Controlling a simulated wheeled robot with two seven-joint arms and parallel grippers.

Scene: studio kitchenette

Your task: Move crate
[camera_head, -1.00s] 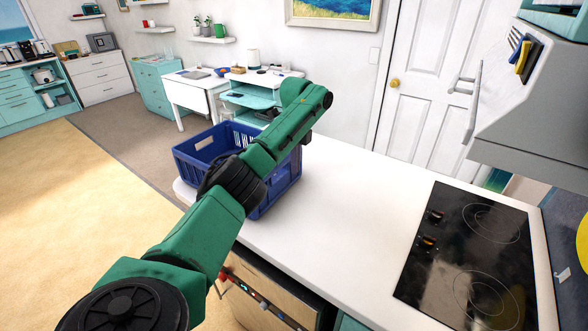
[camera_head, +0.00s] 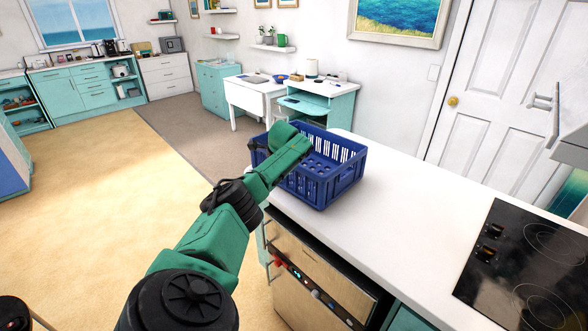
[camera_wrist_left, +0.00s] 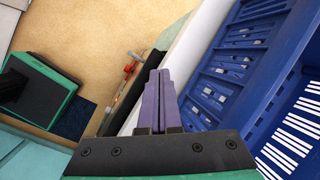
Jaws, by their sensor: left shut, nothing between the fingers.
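The blue plastic crate (camera_head: 337,188) stands upright and empty, as far as I can see, at the far left end of the white counter. My green left arm reaches over its near left side and hides part of the rim. In the left wrist view my left gripper (camera_wrist_left: 158,78) has its two purple fingers pressed together with nothing between them. The crate (camera_wrist_left: 228,75) lies to the right of the fingers, slatted wall and floor showing; I see no grip on it. The fingertips are hidden in the head view. My right gripper is not in view.
The white counter (camera_head: 400,225) is clear between the crate and the black cooktop (camera_head: 525,265). A wooden-front appliance with knobs (camera_head: 305,275) is below the counter edge. Open floor (camera_head: 110,190) lies to the left. A white door (camera_head: 495,110) stands behind the counter.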

